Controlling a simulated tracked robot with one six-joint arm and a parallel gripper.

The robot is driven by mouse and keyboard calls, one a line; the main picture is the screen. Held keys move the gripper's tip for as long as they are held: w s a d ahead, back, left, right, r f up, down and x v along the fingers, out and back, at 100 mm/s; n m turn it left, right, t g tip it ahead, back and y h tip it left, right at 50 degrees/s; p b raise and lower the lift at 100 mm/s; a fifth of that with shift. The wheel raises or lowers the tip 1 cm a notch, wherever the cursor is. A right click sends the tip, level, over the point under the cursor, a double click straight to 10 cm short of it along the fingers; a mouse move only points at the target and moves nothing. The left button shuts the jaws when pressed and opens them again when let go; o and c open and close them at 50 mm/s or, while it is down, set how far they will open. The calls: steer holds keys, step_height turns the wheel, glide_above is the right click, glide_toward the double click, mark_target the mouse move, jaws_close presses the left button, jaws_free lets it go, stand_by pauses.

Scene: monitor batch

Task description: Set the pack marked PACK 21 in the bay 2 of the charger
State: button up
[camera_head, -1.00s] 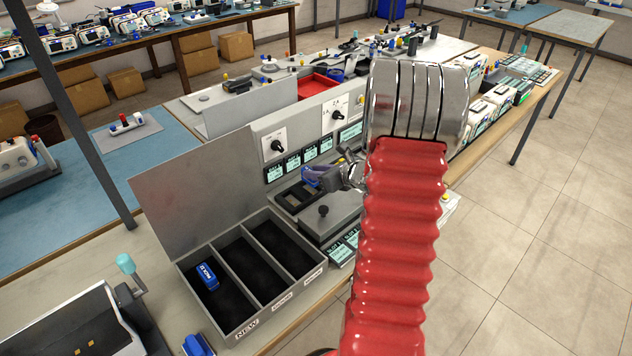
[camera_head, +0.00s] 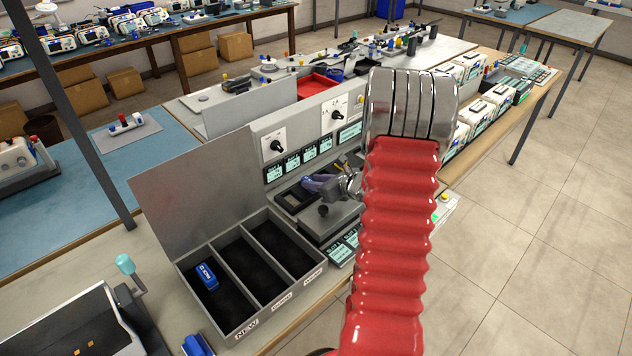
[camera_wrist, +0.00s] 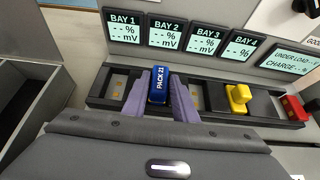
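PACK 21 (camera_wrist: 160,86) is a blue pack with white lettering, upright between my gripper's purple fingers in the wrist view. My gripper (camera_wrist: 160,84) appears shut on it, one finger on each side. The pack is at the second position of the charger (camera_wrist: 100,100), below the BAY 2 display (camera_wrist: 166,33). Its lower end is hidden, so I cannot tell whether it is seated. In the head view my gripper (camera_head: 318,184) is low over the charger, partly hidden by my arm. The displays for BAY 1 to BAY 4 show dashes.
A yellow piece (camera_wrist: 238,97) stands near the charger's right end, with a red piece (camera_wrist: 293,108) beyond. Left of the charger is an open bin with three compartments (camera_head: 262,318); another blue pack (camera_head: 207,276) lies in its NEW compartment. The display panel rises behind the charger.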

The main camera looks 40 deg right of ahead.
steer(key=o, duration=0.3)
steer(key=shift+r, duration=0.1)
steer(key=v, duration=1.2)
steer(key=shift+a, duration=0.1)
stand_by(0.5)
steer(key=a+r+n+g+y, duration=0.25)
steer(key=a+r+n, duration=0.25)
steer(key=a+n, duration=0.65)
steer(key=a+r+n+g+y, duration=0.2)
steer(key=a+r+n+g, duration=0.3)
steer(key=a, duration=1.1)
steer(key=s+a+r+n+h, duration=0.1)
steer(key=s+a+n, duration=0.2)
steer(key=n, duration=0.3)
steer(key=s+a+r+n+h, duration=0.2)
steer(key=s+a+n, duration=0.1)
steer(key=s+n, duration=0.3)
steer(key=s+a+r+n+t+h, duration=0.1)
steer(key=s+a+r+n+h, duration=0.1)
steer(key=s+n, duration=0.3)
steer(key=shift+s+a+r+n, duration=0.1)
steer(key=shift+a+r+n, duration=0.1)
steer(key=shift+a+n, duration=0.75)
